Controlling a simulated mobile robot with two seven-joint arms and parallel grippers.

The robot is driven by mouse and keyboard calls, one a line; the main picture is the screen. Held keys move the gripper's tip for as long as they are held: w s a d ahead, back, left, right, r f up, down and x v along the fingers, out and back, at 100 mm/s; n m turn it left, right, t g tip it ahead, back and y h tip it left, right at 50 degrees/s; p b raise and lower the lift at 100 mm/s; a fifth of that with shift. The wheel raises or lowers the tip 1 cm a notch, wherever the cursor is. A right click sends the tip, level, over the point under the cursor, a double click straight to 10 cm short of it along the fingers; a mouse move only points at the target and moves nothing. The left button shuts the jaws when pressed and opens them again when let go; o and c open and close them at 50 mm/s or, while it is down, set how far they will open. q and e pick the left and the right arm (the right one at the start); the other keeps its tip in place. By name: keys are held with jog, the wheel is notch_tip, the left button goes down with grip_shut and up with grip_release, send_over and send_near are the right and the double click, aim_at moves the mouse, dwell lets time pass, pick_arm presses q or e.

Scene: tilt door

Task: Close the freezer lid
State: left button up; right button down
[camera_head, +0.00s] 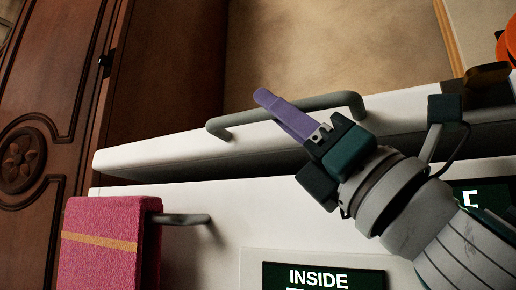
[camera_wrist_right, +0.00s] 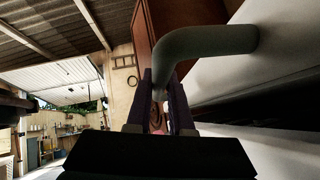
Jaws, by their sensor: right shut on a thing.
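The freezer lid (camera_head: 180,151) is a white slab across the middle of the head view. A dark gap runs between it and the white freezer body (camera_head: 245,208) below, narrow at its left end. A grey bar handle (camera_head: 338,100) is fixed along the lid; it also shows large in the right wrist view (camera_wrist_right: 208,43). My right gripper (camera_head: 268,100), with purple fingers, reaches up from the lower right and crosses the handle. In the right wrist view its fingers (camera_wrist_right: 160,95) are on both sides of the bar, shut on it. My left gripper is not in view.
A pink towel (camera_head: 100,245) with a yellow stripe hangs on a grey bar (camera_head: 182,219) on the freezer front. A sign reading "INSIDE" (camera_head: 318,277) is below. A carved brown wooden door (camera_head: 45,130) stands at left. An orange object (camera_head: 508,45) is at upper right.

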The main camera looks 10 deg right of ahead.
notch_tip(320, 180, down, 4)
jog(key=n+y+b, duration=0.1)
jog(key=b, duration=0.2)
jog(key=shift+g, duration=0.4)
jog(key=shift+a+r, duration=0.1)
jog(key=shift+r, duration=0.25)
jog(key=c, duration=0.8)
grip_release()
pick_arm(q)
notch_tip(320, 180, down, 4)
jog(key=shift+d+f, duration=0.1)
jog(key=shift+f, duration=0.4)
pick_arm(e)
jog(key=v, duration=1)
